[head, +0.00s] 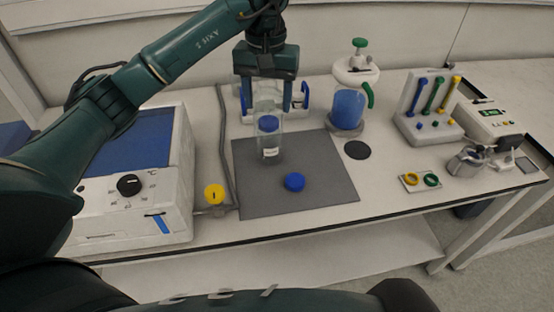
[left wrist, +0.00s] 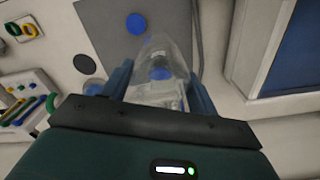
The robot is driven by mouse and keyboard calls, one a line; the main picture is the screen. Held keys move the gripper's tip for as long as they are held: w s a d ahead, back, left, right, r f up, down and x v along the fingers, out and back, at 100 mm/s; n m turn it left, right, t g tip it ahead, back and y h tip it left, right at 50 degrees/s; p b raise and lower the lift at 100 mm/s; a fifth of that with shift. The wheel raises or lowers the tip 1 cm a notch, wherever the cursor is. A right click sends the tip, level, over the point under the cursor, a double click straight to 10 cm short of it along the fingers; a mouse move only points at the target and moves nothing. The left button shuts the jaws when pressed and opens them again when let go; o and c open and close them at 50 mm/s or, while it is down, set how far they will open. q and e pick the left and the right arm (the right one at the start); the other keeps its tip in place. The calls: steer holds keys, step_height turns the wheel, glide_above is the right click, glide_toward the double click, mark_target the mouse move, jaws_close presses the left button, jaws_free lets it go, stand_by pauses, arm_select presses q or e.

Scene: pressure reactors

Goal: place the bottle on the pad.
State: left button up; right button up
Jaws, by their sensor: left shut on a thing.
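A clear bottle (head: 269,143) with a white label and something blue inside is upright between the fingers of my left gripper (head: 268,98). The gripper is shut on its upper part from above. The bottle also shows between the fingers in the left wrist view (left wrist: 158,88). It is over the back left part of a flat grey rectangular pad (head: 330,190); I cannot tell whether its base touches. A blue round cap (head: 294,182) lies on the grey pad in front of the bottle. My right gripper is not in view.
A white device with a dial (head: 130,200) stands left, beside a yellow knob (head: 214,194). A vessel with blue liquid (head: 347,108) stands behind right, near a flat black disc (head: 357,150). A tool rack (head: 428,110) and yellow and green rings (head: 420,181) are farther right.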

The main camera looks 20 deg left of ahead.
arm_select(q)
step_height(320, 180, down, 16)
steer(key=shift+r+p, duration=0.25)
steer(key=shift+p, duration=0.7)
steer(key=shift+f, duration=0.25)
steer(key=o, duration=1.1)
steer(key=shift+r, duration=0.1)
